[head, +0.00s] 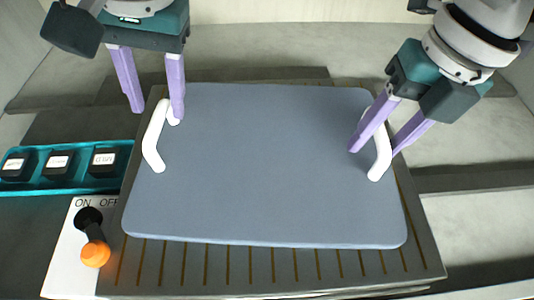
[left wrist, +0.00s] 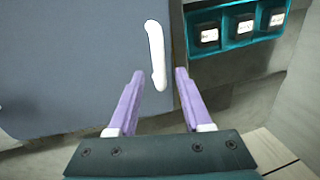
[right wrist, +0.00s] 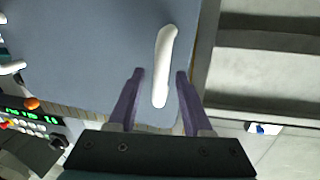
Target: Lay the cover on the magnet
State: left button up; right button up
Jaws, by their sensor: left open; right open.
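The cover (head: 265,165) is a flat blue-grey plate with rounded corners and a white handle at each side. It lies over the magnet (head: 270,268), a grey slab with brown stripes that shows along the front and sides. My left gripper (head: 156,112) is open at the far end of the left handle (head: 153,140). In the left wrist view, that handle (left wrist: 155,48) has one end between the fingers. My right gripper (head: 376,148) is open around the right handle (head: 383,160). In the right wrist view, that handle (right wrist: 164,55) lies between the fingers, with no clear contact.
A white ON/OFF panel (head: 62,262) with an orange-knobbed lever (head: 95,252) stands at the magnet's front left. A teal tray (head: 125,165) with several dark labelled blocks is left of the magnet. Grey ledges lie behind and to the right.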

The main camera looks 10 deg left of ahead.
jog(key=shift+r, duration=0.15)
pick_arm(q)
notch_tip(320, 180, up, 8)
jog(key=d, duration=0.1)
jog(key=shift+d+r, duration=0.25)
jog(key=shift+d, duration=0.1)
pick_arm(e)
notch_tip(320, 180, up, 12)
jog(key=d, duration=0.2)
jog(key=shift+d+f, duration=0.15)
jog(key=shift+f, duration=0.05)
